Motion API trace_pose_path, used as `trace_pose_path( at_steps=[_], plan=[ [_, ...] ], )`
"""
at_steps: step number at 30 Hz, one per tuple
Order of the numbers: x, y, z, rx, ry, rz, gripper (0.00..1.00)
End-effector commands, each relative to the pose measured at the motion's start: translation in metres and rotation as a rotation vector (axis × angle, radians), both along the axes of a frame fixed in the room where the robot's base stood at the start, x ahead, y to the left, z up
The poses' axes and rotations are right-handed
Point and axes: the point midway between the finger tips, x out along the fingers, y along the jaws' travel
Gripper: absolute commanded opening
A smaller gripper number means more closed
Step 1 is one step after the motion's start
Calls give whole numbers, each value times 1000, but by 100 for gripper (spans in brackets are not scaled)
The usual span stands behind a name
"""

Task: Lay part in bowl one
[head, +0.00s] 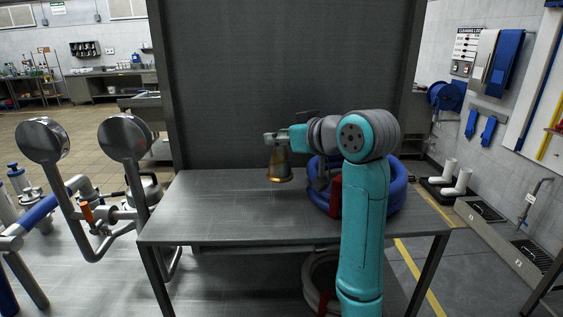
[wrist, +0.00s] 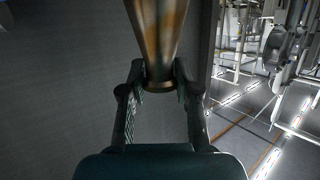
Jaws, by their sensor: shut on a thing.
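The part (head: 279,168) is a brass-coloured, flared piece, narrow at the top and wide at its lower rim in the head view. My gripper (head: 275,139) is shut on its narrow upper end and holds it upright, wide end down, in front of the dark panel. It appears over the back of the table; any gap beneath it is hard to judge. In the wrist view my gripper's two fingers (wrist: 159,84) close on both sides of the part (wrist: 158,40). I cannot make out a bowl marked one in either view.
A grey metal table (head: 235,215) is mostly bare on its left. Blue coiled rings (head: 397,190) lie on its right, partly hidden by my arm. A tall dark panel (head: 290,70) rises behind. Steel pipework with round heads (head: 124,138) stands left of the table.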

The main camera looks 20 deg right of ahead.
Motion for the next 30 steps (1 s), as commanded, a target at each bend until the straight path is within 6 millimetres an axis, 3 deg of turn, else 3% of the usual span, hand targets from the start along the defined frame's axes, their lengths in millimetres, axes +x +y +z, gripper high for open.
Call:
trace_pose_path(
  at_steps=[7, 15, 26, 27, 29, 30],
  plan=[
    [0, 0, -16, 0, -1, 0, 0],
    [0, 0, -49, 0, 0, 0, 0],
    [0, 0, -52, 1, -2, 0, 0],
    [0, 0, -52, 0, -1, 0, 38],
    [0, 0, -52, 0, -1, 0, 53],
    [0, 0, -52, 0, -1, 0, 56]
  ],
)
